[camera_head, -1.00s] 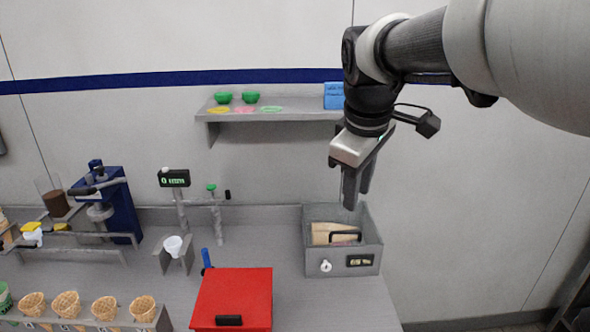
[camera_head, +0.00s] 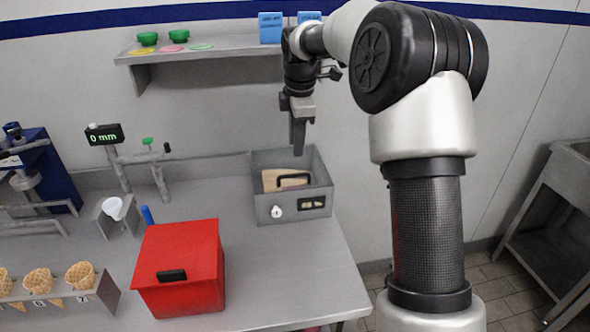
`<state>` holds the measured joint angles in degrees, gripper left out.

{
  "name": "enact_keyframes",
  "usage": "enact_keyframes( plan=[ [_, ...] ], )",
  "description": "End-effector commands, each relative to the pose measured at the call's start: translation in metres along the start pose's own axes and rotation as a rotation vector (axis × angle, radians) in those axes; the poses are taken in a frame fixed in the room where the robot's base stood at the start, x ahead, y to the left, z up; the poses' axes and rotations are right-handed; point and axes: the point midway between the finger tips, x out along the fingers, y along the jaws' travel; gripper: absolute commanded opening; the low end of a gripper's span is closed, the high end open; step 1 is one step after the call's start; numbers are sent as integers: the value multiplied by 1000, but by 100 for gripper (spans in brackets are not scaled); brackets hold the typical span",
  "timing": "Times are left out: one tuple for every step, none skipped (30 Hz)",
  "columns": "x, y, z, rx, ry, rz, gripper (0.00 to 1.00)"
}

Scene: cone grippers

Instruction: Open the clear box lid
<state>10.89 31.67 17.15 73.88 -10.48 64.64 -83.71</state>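A grey box (camera_head: 264,209) stands at the back right of the counter, with a black handle, a round white knob and a small dark label on its front. A tan thing (camera_head: 284,179) shows inside or through its top. Whether a clear lid covers it is hard to tell. My gripper (camera_head: 298,152) points down over the back part of this box, with its fingertips near the level of the box's rim. The fingers overlap in this view, so their opening and any contact are unclear.
A red box (camera_head: 185,265) with a black handle stands at the front. Left of it are a blue-handled thing (camera_head: 147,215), a cone rack (camera_head: 95,300) and a display stand (camera_head: 104,135). A wall shelf (camera_head: 215,55) is above. Counter right of the red box is clear.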

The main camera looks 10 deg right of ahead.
Motion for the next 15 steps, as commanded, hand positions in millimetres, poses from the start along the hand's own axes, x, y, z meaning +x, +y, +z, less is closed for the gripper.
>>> enact_keyframes(
  plan=[
    [14, -1, 0, 0, 0, -4, 28],
    [21, -1, 0, -1, 0, -4, 28],
    [29, -1, 0, 0, 0, -4, 28],
    [36, -1, 0, 0, 0, -4, 28],
    [42, -1, 0, 0, 0, -3, 28],
    [51, -1, -1, 0, 1, -4, 28],
    [56, -1, -1, 0, 1, -2, 28],
    [62, -1, -1, 0, 1, -3, 28],
    [70, -1, -1, 1, 1, -3, 28],
    [75, -1, -1, 1, 1, -2, 28],
    [79, -1, -1, 1, 1, -2, 28],
    [85, -1, -1, 1, 1, -2, 28],
    [88, 0, -1, 1, 1, -1, 28],
    [92, 0, -1, 1, 1, -1, 28],
    [95, 0, -1, 1, 0, -1, 28]
  ],
)
